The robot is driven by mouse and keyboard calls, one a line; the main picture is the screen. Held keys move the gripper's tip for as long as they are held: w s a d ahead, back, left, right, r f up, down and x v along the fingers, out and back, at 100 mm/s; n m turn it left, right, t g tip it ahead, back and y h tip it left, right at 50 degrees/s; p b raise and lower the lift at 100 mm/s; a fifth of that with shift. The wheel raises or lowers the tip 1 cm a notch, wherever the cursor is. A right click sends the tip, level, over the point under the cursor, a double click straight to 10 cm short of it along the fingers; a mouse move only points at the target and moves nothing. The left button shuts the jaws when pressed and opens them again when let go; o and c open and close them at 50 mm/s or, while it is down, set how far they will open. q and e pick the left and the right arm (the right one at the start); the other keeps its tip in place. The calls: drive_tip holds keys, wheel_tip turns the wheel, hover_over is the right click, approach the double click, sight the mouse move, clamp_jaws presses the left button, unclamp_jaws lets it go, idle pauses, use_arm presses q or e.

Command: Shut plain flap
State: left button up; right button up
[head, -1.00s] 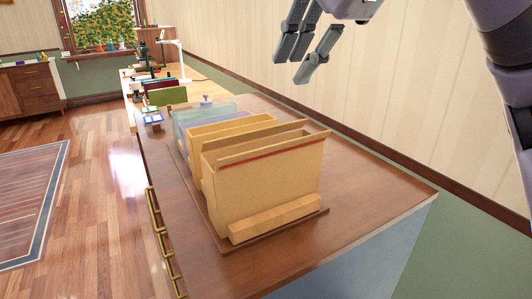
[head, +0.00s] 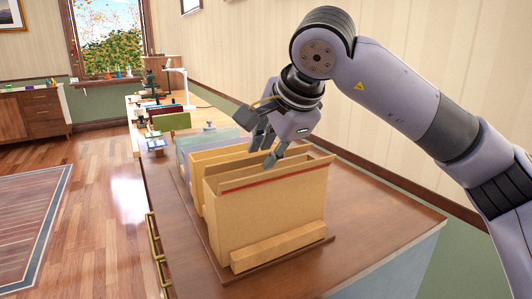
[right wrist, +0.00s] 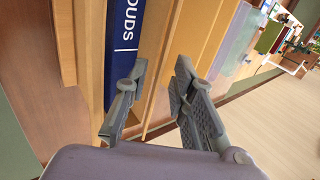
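A tan folder with a red stripe (head: 265,208) stands upright at the front of the holder. A plain tan folder (head: 196,165) stands just behind it. Both look open at the top; I cannot tell which upright panel is the plain flap. My right gripper (head: 263,155) is open just above the folders' top edges, partly hiding them. In the right wrist view its fingers (right wrist: 156,95) are spread and empty over the tan panels. A dark blue item with white letters "OUDS" (right wrist: 125,40) sits between tan panels there. My left gripper is not in view.
Lavender and clear teal dividers (head: 188,145) stand behind the folders, close to my right gripper. The wooden cabinet top (head: 375,222) is clear to the right. Books (head: 170,120) and a white lamp (head: 177,75) stand farther back, beside the wall.

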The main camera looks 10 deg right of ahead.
drive_tip(key=shift+w+a+f, duration=0.1)
drive_tip(key=shift+w+f, duration=0.1)
drive_tip(key=shift+c, duration=0.4)
clamp_jaws()
